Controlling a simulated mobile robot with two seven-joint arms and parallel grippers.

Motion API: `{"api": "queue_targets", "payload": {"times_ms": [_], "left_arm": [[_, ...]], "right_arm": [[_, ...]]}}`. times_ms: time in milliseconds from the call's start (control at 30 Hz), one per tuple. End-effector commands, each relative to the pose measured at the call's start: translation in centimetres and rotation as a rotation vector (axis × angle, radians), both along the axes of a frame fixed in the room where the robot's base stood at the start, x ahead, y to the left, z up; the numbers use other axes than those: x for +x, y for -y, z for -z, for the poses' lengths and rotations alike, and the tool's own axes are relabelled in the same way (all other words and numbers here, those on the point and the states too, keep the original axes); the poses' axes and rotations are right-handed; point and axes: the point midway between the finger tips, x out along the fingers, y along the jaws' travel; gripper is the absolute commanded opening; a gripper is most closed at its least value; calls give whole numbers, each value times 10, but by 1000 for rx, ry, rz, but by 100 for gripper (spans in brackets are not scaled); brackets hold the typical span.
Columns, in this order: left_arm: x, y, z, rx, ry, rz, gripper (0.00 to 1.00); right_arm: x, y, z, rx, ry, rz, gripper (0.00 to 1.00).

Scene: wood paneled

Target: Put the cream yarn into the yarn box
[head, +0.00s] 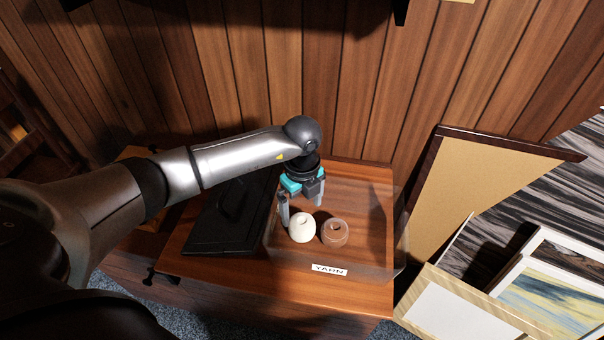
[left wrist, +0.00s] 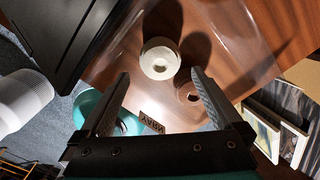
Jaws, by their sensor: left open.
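The yarn box is clear, with a white YARN label (head: 329,270) on its front; it stands on the wooden table top (head: 215,270). The cream yarn (head: 302,228) is a round ball that appears within the box's outline, beside a brown yarn ball (head: 335,232). My left gripper (head: 301,207) points down, open, just above and behind the cream yarn. In the left wrist view, the cream yarn (left wrist: 160,60) shows between and beyond the open fingers (left wrist: 160,75), with nothing held. The brown yarn (left wrist: 188,92) is partly behind one finger. My right gripper is not in view.
A flat black case (head: 232,215) lies left of the box. Framed boards (head: 480,185) and pictures (head: 550,300) lean at the right. A wood-paneled wall (head: 330,90) stands behind. The left wrist view shows a white ribbed object (left wrist: 22,98) and a teal round object (left wrist: 92,108).

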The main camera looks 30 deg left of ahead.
Motion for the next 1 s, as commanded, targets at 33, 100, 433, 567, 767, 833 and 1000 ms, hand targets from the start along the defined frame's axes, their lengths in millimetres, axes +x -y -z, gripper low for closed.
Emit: {"api": "queue_targets", "payload": {"times_ms": [33, 100, 433, 567, 767, 833, 1000], "left_arm": [[0, 0, -7, 0, 1, 0, 100], [0, 0, -15, 0, 1, 0, 100], [1, 0, -51, 0, 2, -1, 100], [1, 0, -66, -1, 2, 0, 100], [1, 0, -91, 0, 3, 0, 100], [1, 0, -100, -1, 2, -1, 100], [1, 0, -120, 0, 2, 0, 100]], "right_arm": [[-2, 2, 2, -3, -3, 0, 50], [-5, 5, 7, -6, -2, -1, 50], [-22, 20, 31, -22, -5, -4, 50], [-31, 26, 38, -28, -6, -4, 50], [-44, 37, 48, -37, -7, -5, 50], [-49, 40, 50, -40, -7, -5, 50], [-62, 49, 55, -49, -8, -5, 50]]}}
